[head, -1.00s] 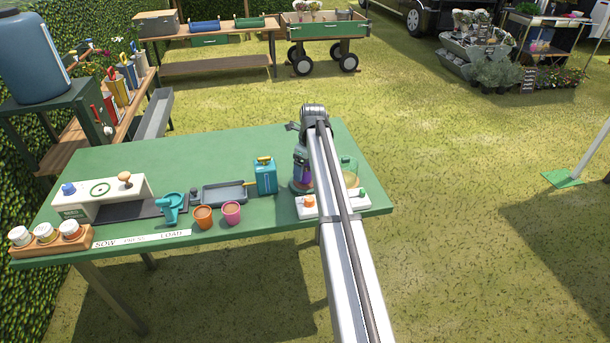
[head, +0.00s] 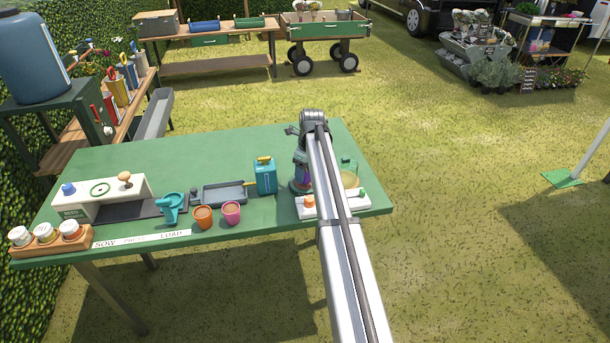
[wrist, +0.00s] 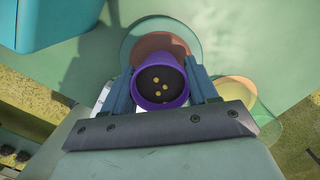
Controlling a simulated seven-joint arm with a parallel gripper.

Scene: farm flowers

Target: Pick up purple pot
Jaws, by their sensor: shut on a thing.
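The purple pot (wrist: 161,97) is between the two blue fingers of my gripper (wrist: 163,69) in the wrist view. It holds dark soil with several yellow seeds on top. My gripper is shut on the pot's sides. In the head view my gripper (head: 301,174) is at the right part of the green table, and only a small patch of purple shows there. A round green clear-looking piece with a reddish-brown middle (wrist: 161,44) lies behind the pot in the wrist view. I cannot tell whether the pot touches it.
A teal can (head: 265,176), a pink pot (head: 231,213) and an orange pot (head: 203,217) stand to the left. The table's back middle is clear.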

